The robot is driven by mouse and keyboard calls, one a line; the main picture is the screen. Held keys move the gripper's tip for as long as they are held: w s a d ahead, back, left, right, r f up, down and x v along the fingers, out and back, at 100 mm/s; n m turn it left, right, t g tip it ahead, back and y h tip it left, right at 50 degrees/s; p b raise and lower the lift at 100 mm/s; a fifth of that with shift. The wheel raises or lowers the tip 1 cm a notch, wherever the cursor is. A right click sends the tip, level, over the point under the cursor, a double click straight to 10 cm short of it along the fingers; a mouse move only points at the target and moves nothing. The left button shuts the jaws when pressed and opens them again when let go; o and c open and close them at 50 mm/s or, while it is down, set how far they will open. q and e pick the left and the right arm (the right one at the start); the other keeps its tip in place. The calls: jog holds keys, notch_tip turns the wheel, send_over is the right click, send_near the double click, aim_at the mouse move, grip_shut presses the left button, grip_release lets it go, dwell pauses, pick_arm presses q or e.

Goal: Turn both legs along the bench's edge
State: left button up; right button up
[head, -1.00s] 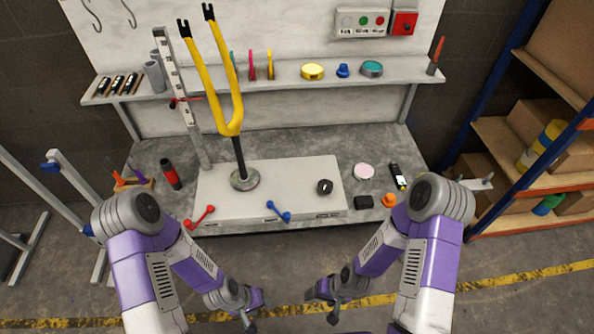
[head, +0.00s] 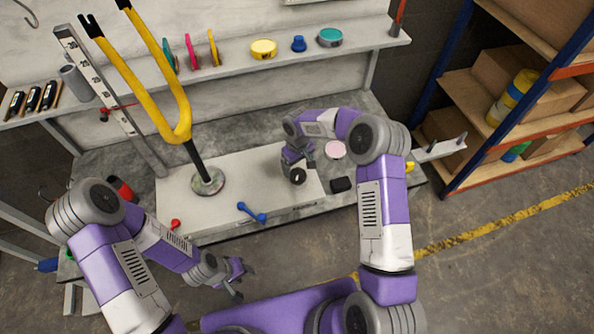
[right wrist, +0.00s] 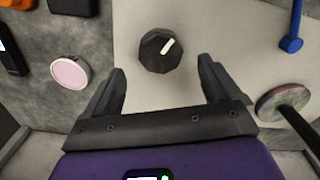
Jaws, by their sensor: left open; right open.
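A yellow fork (head: 150,92) stands legs up on a dark stem in a round metal base (head: 208,182) on the bench's pale plate. Its two legs end in black tips near the top left; one tip is further left and slightly nearer. A black knob (right wrist: 157,50) with a white mark sits on the plate; in the head view it (head: 298,176) is partly covered by my right gripper (head: 294,160). My right gripper is open above the plate, the knob lying ahead between its fingers in the wrist view, apart from them. My left gripper (head: 238,280) is open and empty before the bench.
A blue lever (head: 251,212) and a red lever (head: 175,224) are at the plate's front. A pink disc (head: 335,149) and a black block (head: 341,184) lie right of the plate. A back shelf holds tins.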

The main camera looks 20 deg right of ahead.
aim_at(298, 174)
notch_tip(298, 174, down, 5)
jog(key=shift+f+b, duration=0.2)
jog(key=shift+b, duration=0.35)
jog(key=c, duration=1.1)
jog(key=shift+o, duration=0.2)
